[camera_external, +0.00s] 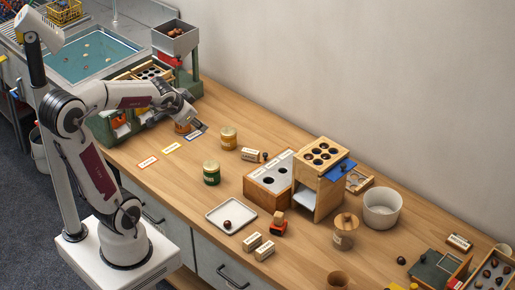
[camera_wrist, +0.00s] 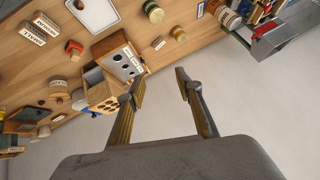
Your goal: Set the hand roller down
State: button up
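My gripper (camera_wrist: 159,75) is open in the wrist view, with nothing between its fingers. In the external view my gripper (camera_external: 195,119) hangs above the back left part of the wooden counter (camera_external: 225,165), near the label cards. A small red piece with a wooden top (camera_external: 278,225) stands on the counter, right of the white tray. It may be the hand roller, but it is too small to be sure. It also shows at the upper left of the wrist view (camera_wrist: 74,48), well away from my gripper.
A green jar (camera_external: 211,173) and a yellow-lidded jar (camera_external: 228,138) stand on the counter. A white square tray (camera_external: 212,211) holds a chestnut. Wooden boxes with holes (camera_external: 319,177) and a white bowl (camera_external: 381,222) stand further right. A green sorting machine (camera_external: 190,82) is beside my gripper.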

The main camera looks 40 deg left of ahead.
jog(key=s+d+n+g+h, duration=0.1)
jog(key=s+d, duration=0.3)
jog(key=s, duration=0.3)
jog(key=s+d+g+h, duration=0.1)
jog(key=s+d, duration=0.3)
jog(key=s, duration=0.4)
jog(key=shift+f+n+h, duration=0.3)
jog(key=shift+n, duration=0.1)
dwell(0.3)
